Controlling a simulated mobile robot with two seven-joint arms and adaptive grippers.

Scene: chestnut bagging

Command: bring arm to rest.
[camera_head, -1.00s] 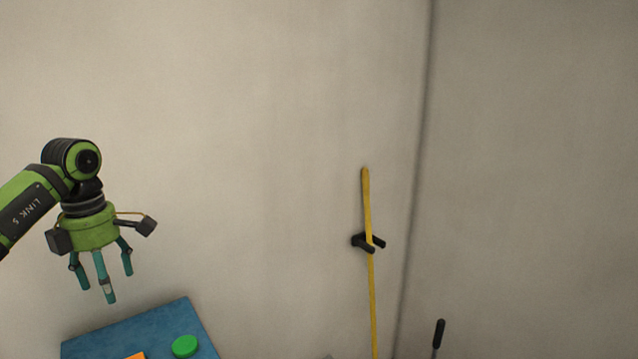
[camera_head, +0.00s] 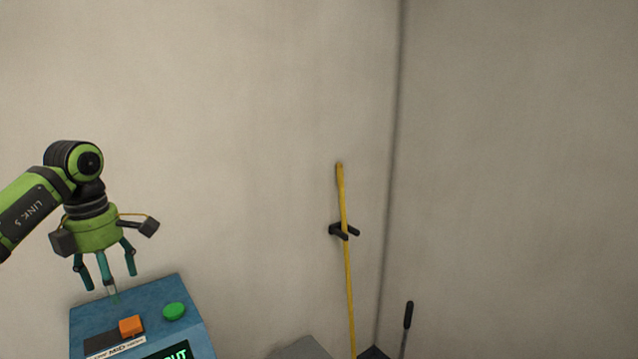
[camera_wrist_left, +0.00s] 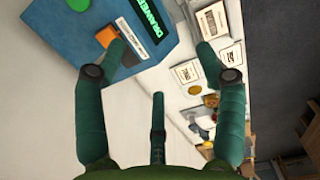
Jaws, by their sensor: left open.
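My left gripper (camera_head: 108,280) hangs from the green arm at the left of the head view, fingers pointing down. Its teal fingers are spread and hold nothing. In that view it hangs over the back of a blue machine, apart from the wall; I cannot tell the exact gap to the machine. In the left wrist view the spread fingers (camera_wrist_left: 155,95) show with nothing between them. My right gripper is not in either view.
The blue machine (camera_head: 140,295) has an orange switch (camera_head: 131,326), a green button (camera_head: 174,311) and a lit display (camera_head: 168,354). A yellow pole (camera_head: 346,250) stands in a black wall holder (camera_head: 340,231). The left wrist view shows white labelled packets (camera_wrist_left: 189,72) beside the machine.

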